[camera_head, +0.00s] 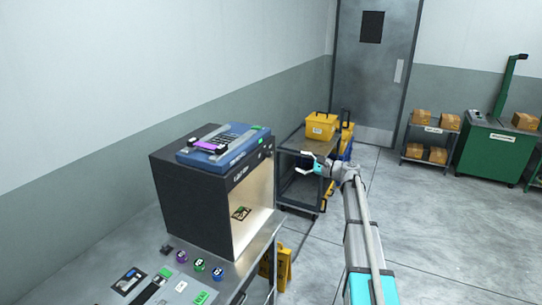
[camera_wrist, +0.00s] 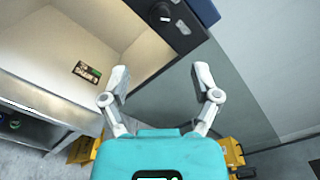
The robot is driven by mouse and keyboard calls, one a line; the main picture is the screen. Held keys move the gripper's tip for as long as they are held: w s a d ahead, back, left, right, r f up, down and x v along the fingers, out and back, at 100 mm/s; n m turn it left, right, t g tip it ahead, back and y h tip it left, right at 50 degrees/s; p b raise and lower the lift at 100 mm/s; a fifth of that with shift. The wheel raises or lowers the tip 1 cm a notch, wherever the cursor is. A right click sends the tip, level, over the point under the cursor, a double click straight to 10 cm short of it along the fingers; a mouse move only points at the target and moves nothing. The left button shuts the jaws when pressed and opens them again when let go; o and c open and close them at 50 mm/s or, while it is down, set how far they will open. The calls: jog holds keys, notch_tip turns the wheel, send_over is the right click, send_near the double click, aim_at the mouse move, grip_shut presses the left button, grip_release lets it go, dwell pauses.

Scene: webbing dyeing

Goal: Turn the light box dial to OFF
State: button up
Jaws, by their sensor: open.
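The light box (camera_head: 190,200) is a black cabinet with a lit, cream interior, standing on a metal bench at the left. In the wrist view its dark front panel (camera_wrist: 155,12) is at the top, with a round knob, which looks like the dial (camera_wrist: 182,28), near the panel's right end. The dial's setting is too small to read. My gripper (camera_head: 307,164) is open and empty, to the right of the light box and apart from it. In the wrist view its fingers (camera_wrist: 162,80) are spread below the panel, with the dial beyond and slightly right of their middle.
A blue device (camera_head: 222,146) lies on top of the light box. A small dark card (camera_wrist: 86,72) is inside. A dark cart (camera_head: 300,190) with a yellow case (camera_head: 321,126) stands behind my gripper. Yellow floor sign (camera_head: 277,266) beside the bench.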

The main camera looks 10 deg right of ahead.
aim_at(270, 155)
jog(key=x, duration=1.3)
jog(key=shift+w+a, duration=0.2)
jog(key=shift+a, duration=0.15)
grip_shut()
